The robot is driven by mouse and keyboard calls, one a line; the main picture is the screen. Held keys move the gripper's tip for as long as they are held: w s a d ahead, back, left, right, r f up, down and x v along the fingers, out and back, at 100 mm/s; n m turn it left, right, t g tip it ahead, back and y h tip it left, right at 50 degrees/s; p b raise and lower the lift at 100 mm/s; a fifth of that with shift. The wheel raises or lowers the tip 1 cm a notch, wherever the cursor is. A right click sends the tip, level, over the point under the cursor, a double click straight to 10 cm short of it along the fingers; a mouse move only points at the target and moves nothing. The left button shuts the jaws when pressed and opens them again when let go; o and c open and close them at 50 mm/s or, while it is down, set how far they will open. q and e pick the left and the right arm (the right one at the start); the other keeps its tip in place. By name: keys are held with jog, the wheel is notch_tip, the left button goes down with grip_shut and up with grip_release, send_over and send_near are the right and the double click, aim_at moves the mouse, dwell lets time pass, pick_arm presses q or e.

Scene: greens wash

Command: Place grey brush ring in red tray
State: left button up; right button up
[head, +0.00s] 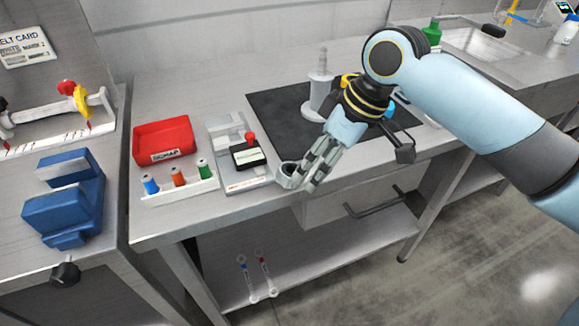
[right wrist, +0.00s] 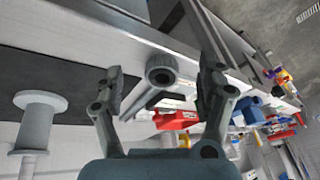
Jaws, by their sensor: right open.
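The grey brush ring (head: 287,173) is at the front edge of the steel bench, right of the small fixture with the red knob. My right gripper (head: 308,178) points down beside it, with its fingers partly overlapping it in the head view. In the right wrist view the ring (right wrist: 161,70) shows its dark hole between the two open fingers (right wrist: 163,88); contact cannot be told. The red tray (head: 162,137) with a label on its front stands at the bench's left, and looks empty. My left gripper is out of view.
A white rack (head: 180,189) with blue, orange and green pieces stands before the tray. The fixture (head: 247,157) lies between tray and ring. A grey spool-shaped stand (head: 320,82) is on the black mat (head: 270,108). A blue block device (head: 66,200) sits on the left bench.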

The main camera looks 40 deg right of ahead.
aim_at(290, 168)
notch_tip(290, 168, up, 5)
jog(key=w+n+y, duration=0.1)
jog(key=w, duration=0.2)
jog(key=x, duration=0.4)
jog(key=shift+s+d+f, duration=0.1)
jog(key=shift+f, duration=0.05)
jog(key=shift+x, duration=2.75)
jog(key=shift+s+d, duration=0.1)
jog(key=shift+s, duration=0.15)
jog(key=c, duration=1.4)
jog(key=shift+o, duration=0.2)
